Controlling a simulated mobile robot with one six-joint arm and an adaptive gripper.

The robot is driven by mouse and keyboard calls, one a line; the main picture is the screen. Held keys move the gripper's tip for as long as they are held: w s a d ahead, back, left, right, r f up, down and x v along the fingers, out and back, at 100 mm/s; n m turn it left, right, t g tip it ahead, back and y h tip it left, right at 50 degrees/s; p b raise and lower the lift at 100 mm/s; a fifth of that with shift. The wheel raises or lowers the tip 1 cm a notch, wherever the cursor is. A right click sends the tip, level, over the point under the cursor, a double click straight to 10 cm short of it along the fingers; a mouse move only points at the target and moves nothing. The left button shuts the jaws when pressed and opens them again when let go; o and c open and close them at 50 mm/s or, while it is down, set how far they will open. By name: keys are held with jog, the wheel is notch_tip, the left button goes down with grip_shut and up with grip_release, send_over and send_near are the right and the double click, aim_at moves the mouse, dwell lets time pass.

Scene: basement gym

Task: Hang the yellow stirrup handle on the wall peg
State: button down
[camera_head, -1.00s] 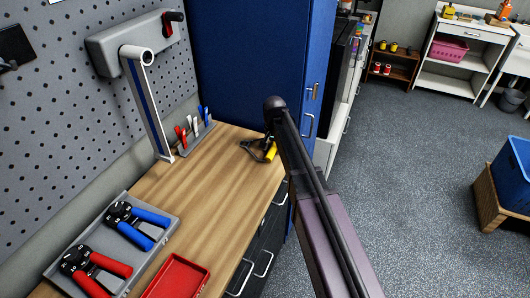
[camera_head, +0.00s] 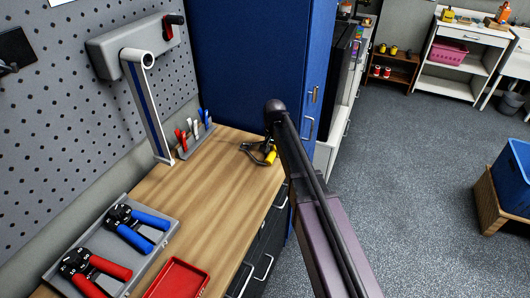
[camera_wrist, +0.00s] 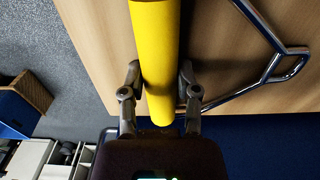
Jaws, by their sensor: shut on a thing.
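The yellow stirrup handle (camera_head: 270,158) is at the far right end of the wooden workbench, partly hidden by my arm. In the wrist view its yellow grip (camera_wrist: 154,50) runs between my two fingers, and its chrome frame (camera_wrist: 283,58) spreads to the right over the wood. My gripper (camera_wrist: 158,80) is shut on the yellow grip. I cannot tell whether the handle touches the bench. At the top left of the head view a dark plate with a small projecting piece (camera_head: 9,67) is on the pegboard; I cannot tell for certain whether it is the wall peg.
A grey holder with several pliers (camera_head: 198,132) stands by the pegboard (camera_head: 50,120). A grey tray (camera_head: 165,240) holds blue- and red-handled tools near a red tray (camera_head: 178,279). A blue cabinet (camera_head: 250,60) rises behind the bench. The middle bench top (camera_head: 205,185) is clear.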

jog(key=shift+r, duration=0.1)
jog(key=shift+w+r+p, duration=0.1)
jog(key=shift+r+p, duration=4.8)
jog(key=shift+p, duration=0.1)
